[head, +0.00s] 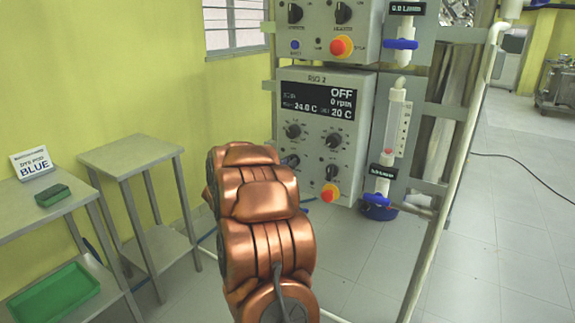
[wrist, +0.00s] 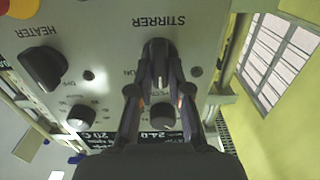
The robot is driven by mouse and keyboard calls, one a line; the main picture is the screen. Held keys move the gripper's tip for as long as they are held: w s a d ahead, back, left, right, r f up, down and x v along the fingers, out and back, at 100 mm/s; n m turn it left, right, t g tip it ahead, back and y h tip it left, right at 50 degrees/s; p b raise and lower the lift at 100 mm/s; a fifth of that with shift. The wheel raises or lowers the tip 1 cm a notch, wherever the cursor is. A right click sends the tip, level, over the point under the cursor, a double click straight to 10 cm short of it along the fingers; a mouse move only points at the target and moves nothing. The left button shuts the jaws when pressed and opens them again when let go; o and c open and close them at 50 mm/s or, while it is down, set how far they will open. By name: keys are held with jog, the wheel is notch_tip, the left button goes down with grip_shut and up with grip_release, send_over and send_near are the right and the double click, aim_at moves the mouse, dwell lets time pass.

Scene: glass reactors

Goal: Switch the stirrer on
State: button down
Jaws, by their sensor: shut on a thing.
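The stirrer knob (wrist: 158,48) is a dark rotary switch under the word STIRRER on a grey control panel. In the wrist view my gripper (wrist: 159,70) has its two dark fingers closed in on either side of the knob's bar. The bar runs nearly vertical in that view.
The heater knob (wrist: 42,70) and small dials (wrist: 163,114) are close by. A red stop button (head: 329,192) sits low on the panel. A second panel (head: 318,40) is above, and a glass tube (head: 396,125) is to the right. Steel tables (head: 130,153) stand left.

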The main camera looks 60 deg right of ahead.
jog(key=shift+s+d+f+m+b, duration=0.1)
jog(key=shift+s+m+b, duration=0.1)
jog(key=shift+m+b, duration=2.45)
jog(key=shift+s+m+b, duration=0.15)
jog(key=shift+m+b, duration=1.75)
jog(key=shift+m, duration=1.35)
jog(key=c, duration=1.1)
grip_release()
jog(key=shift+w, duration=0.1)
